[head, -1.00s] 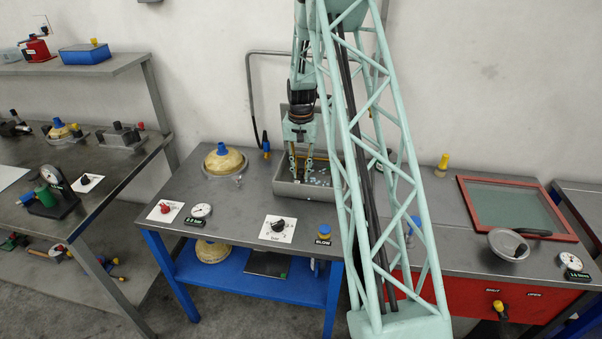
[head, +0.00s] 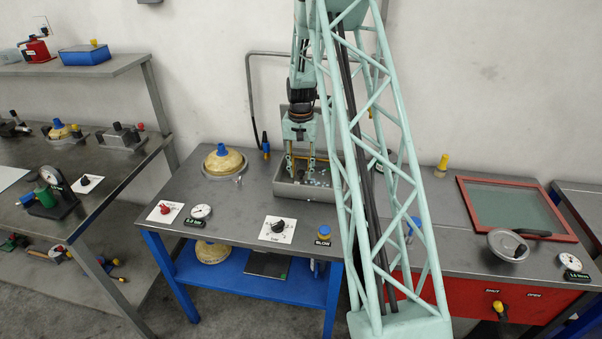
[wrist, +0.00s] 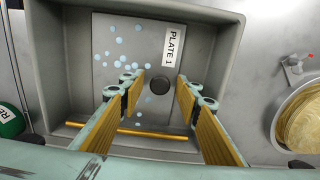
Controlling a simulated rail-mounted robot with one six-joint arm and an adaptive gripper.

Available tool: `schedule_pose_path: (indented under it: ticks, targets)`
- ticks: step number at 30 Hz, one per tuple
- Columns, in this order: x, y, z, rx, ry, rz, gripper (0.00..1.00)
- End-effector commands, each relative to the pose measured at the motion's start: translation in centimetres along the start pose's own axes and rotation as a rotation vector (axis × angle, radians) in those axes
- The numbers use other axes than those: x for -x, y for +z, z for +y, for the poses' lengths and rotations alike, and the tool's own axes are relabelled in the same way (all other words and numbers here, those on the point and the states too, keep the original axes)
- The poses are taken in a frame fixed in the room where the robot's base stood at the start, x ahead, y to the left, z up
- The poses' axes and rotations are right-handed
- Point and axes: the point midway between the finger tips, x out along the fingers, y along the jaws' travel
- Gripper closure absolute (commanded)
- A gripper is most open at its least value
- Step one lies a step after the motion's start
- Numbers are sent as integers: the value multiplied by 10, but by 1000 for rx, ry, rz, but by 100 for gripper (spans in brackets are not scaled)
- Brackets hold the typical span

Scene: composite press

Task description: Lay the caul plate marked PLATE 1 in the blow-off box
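A brass-coloured bar (wrist: 140,131) crosses near the plate's lower edge.
A yellow dome with a blue cap (head: 222,160) stands left of the box. A hose with a blue nozzle (head: 265,143) hangs behind.

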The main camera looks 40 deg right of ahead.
Motion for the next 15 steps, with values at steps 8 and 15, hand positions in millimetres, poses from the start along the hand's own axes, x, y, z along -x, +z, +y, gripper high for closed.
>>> schedule_pose_path:
  ticks: [8,15]
  targets:
    - [34,0,0,0,-1,2,69]
    - [70,-1,0,0,-1,3,69]
